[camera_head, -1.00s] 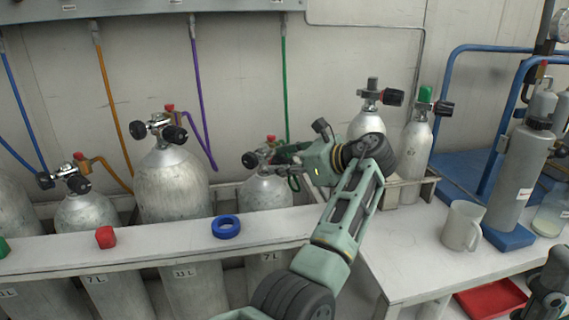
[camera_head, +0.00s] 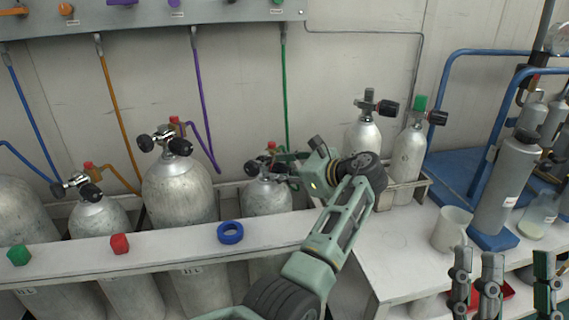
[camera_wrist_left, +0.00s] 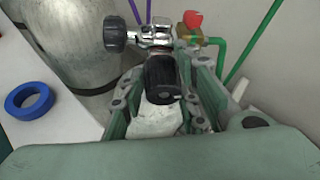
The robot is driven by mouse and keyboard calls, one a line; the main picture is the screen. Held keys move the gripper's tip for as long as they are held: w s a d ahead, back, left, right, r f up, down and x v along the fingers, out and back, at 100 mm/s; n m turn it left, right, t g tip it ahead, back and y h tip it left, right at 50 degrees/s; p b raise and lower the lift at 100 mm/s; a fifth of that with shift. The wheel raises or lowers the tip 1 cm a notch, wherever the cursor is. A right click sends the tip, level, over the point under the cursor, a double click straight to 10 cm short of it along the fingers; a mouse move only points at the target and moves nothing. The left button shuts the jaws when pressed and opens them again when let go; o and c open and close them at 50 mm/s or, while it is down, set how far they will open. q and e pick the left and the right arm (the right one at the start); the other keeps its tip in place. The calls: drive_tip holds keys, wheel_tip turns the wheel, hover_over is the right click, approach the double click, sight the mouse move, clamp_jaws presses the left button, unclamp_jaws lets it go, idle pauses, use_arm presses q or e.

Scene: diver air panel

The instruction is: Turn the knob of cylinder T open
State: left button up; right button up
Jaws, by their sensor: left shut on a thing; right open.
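A grey cylinder (camera_head: 267,197) with a green hose behind it stands in the rack, in the middle of the head view. I cannot read a letter T on it. My left gripper (camera_head: 279,163) reaches its valve from the right. In the left wrist view the left gripper (camera_wrist_left: 157,98) is shut around a black knob (camera_wrist_left: 161,76) of that valve. A second black knob (camera_wrist_left: 117,34) sticks out to the left, clear of the fingers. A red cap (camera_wrist_left: 193,19) sits behind the valve. My right gripper (camera_head: 503,278) is open and empty at the lower right, over the table.
Larger cylinders (camera_head: 178,192) stand to the left. A mug (camera_head: 452,229) and two cylinders (camera_head: 408,160) are to the right.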

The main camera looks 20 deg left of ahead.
use_arm(q)
drive_tip(key=shift+s+p, duration=0.1)
drive_tip(key=shift+p, duration=1.05)
drive_tip(key=shift+a+f+p, duration=0.1)
drive_tip(key=shift+p, duration=0.9)
use_arm(e)
drive_tip(key=w+d+f+g+h, duration=0.1)
drive_tip(key=w+f+g+h, duration=0.15)
drive_tip(key=f+g, duration=0.55)
drive_tip(key=w+f+g+h, duration=0.2)
drive_tip(key=w+f+g, duration=0.2)
drive_tip(key=f, duration=0.7)
use_arm(q)
drive_tip(key=shift+f+n+t+p, duration=0.1)
drive_tip(key=shift+n+t+p, duration=0.25)
drive_tip(key=shift+p, duration=0.75)
drive_tip(key=shift+s+f+n+p, duration=0.1)
drive_tip(key=shift+n+p, duration=0.25)
drive_tip(key=shift+p, duration=0.55)
use_arm(e)
drive_tip(key=s+d+f+g+h, duration=0.1)
drive_tip(key=s+d+f+g, duration=0.2)
drive_tip(key=s, duration=0.6)
drive_tip(key=s+d+f+m+g+h, duration=0.1)
drive_tip(key=s+d+f+g+h, duration=0.1)
drive_tip(key=s+f+g, duration=0.6)
wheel_tip(320, 180, down, 3)
drive_tip(key=shift+s+d+r, duration=0.2)
drive_tip(key=shift+s+d, duration=0.15)
drive_tip(key=shift+d, duration=0.3)
